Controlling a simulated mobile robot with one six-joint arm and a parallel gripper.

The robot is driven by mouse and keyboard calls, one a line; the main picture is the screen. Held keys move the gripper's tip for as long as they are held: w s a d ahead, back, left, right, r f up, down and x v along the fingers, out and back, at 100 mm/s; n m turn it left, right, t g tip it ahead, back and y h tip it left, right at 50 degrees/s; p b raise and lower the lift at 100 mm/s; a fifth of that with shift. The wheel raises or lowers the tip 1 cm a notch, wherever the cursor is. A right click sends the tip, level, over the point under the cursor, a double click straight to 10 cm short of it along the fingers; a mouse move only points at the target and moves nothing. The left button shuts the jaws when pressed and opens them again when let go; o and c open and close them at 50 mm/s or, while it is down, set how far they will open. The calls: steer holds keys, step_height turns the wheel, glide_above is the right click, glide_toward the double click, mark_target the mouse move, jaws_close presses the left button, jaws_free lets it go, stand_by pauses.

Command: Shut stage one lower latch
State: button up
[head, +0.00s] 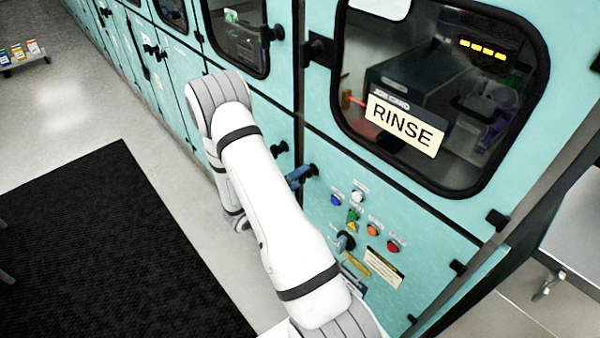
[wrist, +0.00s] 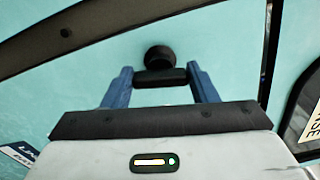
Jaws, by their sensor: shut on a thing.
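My gripper (wrist: 160,76) has its two blue fingers either side of a black latch handle (wrist: 160,78) and is shut on it. The latch's round black knob (wrist: 159,58) stands just beyond the fingertips against the teal panel. In the head view my gripper (head: 300,176) shows as blue fingers at the upper left of the lower panel, with the black latch (head: 313,170) at their tips. My white arm hides part of the panel to the left. No stage label on this latch is readable.
A RINSE sign (head: 405,123) hangs on the window door above. Coloured buttons (head: 372,229) and a rotary switch (head: 345,242) sit close below right of my gripper. Another black latch (head: 279,148) is to the left. A black mat (head: 110,240) covers the floor.

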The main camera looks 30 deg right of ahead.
steer(key=shift+n+p, duration=0.55)
steer(key=shift+n, duration=0.55)
steer(key=shift+w, duration=0.1)
steer(key=o, duration=1)
steer(key=shift+f, duration=0.1)
steer(key=a, duration=0.2)
steer(key=a+b, duration=0.1)
steer(key=a, duration=0.2)
steer(key=s+a+b, duration=0.1)
steer(key=a, duration=0.1)
steer(key=shift+s+a, duration=0.1)
steer(key=shift+a, duration=0.3)
